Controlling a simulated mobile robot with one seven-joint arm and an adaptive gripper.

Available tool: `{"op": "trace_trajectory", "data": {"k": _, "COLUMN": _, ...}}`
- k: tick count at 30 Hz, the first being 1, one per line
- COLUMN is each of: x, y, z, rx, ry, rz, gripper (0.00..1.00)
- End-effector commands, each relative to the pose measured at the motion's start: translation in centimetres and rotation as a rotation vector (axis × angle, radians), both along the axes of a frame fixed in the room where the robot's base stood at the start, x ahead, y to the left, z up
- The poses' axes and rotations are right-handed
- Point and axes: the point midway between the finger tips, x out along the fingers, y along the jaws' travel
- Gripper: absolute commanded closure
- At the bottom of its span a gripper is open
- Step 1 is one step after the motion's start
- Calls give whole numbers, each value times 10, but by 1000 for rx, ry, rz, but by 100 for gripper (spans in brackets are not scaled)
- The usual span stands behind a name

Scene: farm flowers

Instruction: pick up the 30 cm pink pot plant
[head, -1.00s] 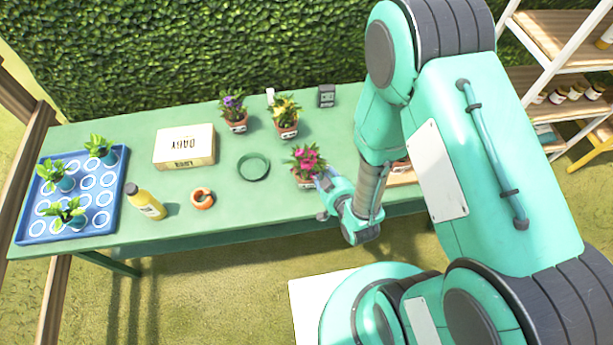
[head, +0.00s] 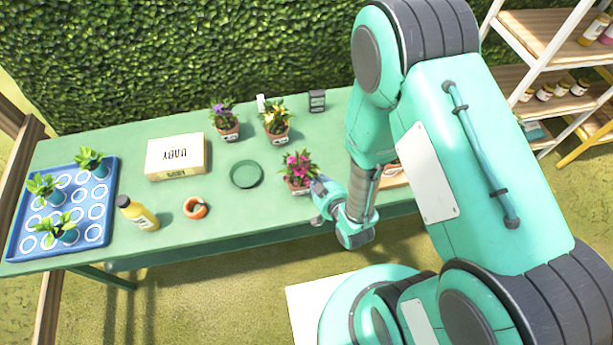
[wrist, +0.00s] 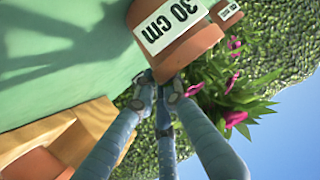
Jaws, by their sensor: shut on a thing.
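The pink-flowered pot plant (head: 298,168) is near the front edge of the green table in the head view, with green leaves and a terracotta pot. In the wrist view its terracotta pot (wrist: 188,48) carries a white label (wrist: 170,22) reading "30 cm". My gripper (wrist: 160,95) has its fingertips at the pot's rim and is shut on it. In the head view my gripper (head: 318,203) reaches the pot from the front right. Whether the pot's base touches the table is not clear.
A purple-flowered pot (head: 225,122) and a yellow-flowered pot (head: 276,125) stand behind. A dark green ring-shaped dish (head: 246,174) is to the left, with an orange ring (head: 195,208), a yellow bottle (head: 138,214), a box (head: 175,157) and a blue tray (head: 112,190) beyond. A wooden crate (wrist: 65,135) is close by.

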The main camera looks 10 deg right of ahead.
Motion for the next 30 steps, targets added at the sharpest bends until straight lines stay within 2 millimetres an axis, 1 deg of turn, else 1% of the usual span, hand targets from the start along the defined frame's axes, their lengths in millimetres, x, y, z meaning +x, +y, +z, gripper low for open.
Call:
{"op": "trace_trajectory", "data": {"k": 5, "x": 1, "y": 0, "z": 9, "rx": 0, "ry": -2, "rz": 0, "gripper": 100}}
{"op": "trace_trajectory", "data": {"k": 8, "x": 1, "y": 0, "z": 18, "rx": 1, "ry": -4, "rz": 0, "gripper": 100}}
{"op": "trace_trajectory", "data": {"k": 11, "x": 1, "y": 0, "z": 30, "rx": 1, "ry": -4, "rz": 0, "gripper": 100}}
{"op": "trace_trajectory", "data": {"k": 18, "x": 2, "y": 0, "z": 65, "rx": 0, "ry": -6, "rz": 0, "gripper": 100}}
{"op": "trace_trajectory", "data": {"k": 24, "x": 1, "y": 0, "z": 89, "rx": 1, "ry": -5, "rz": 0, "gripper": 100}}
{"op": "trace_trajectory", "data": {"k": 30, "x": 1, "y": 0, "z": 99, "rx": 1, "ry": -3, "rz": 0, "gripper": 100}}
